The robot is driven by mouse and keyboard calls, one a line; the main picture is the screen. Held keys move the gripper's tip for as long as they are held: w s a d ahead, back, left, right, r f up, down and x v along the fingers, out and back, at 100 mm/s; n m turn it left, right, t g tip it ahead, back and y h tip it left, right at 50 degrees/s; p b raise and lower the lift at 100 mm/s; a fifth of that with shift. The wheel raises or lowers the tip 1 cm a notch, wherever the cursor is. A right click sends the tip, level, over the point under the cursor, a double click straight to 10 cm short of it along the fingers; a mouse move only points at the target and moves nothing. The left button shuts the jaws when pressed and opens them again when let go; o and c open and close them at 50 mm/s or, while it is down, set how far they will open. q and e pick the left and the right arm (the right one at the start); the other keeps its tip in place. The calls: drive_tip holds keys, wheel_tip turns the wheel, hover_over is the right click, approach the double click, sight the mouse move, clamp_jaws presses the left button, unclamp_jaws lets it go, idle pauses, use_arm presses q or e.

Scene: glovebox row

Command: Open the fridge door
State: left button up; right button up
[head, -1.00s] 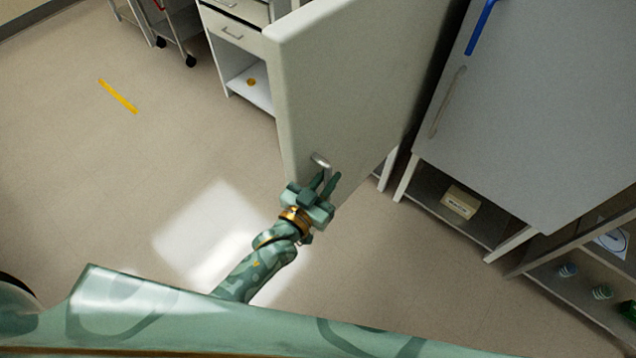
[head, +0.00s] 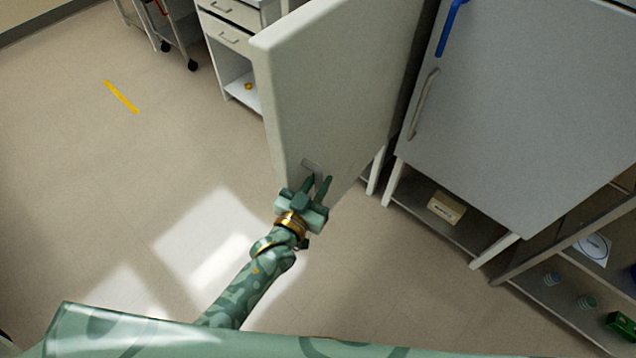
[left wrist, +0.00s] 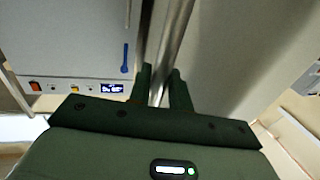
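The fridge door (head: 345,85) is a thick pale grey slab in the middle of the head view. It stands swung out from the row of units, its broad handle face turned right; the fridge interior is hidden behind it. Its metal handle (head: 311,165) is low near the free edge. My left gripper (head: 318,181) is at this handle. In the left wrist view the handle bar (left wrist: 174,40) runs between the two fingers (left wrist: 162,88), which look closed on it. My right gripper is not in view.
A grey-fronted unit (head: 510,110) with a metal handle and a blue bar (head: 452,27) stands to the right, on an open stand holding a small box (head: 446,207). White drawers (head: 228,35) and a trolley are behind left. The floor (head: 120,180) at left is clear.

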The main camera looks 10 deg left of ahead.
use_arm(q)
drive_tip(key=shift+w, duration=0.1)
drive_tip(key=shift+s, duration=0.2)
drive_tip(key=p+v, duration=0.2)
drive_tip(key=v, duration=1.4)
drive_tip(key=shift+f, duration=0.1)
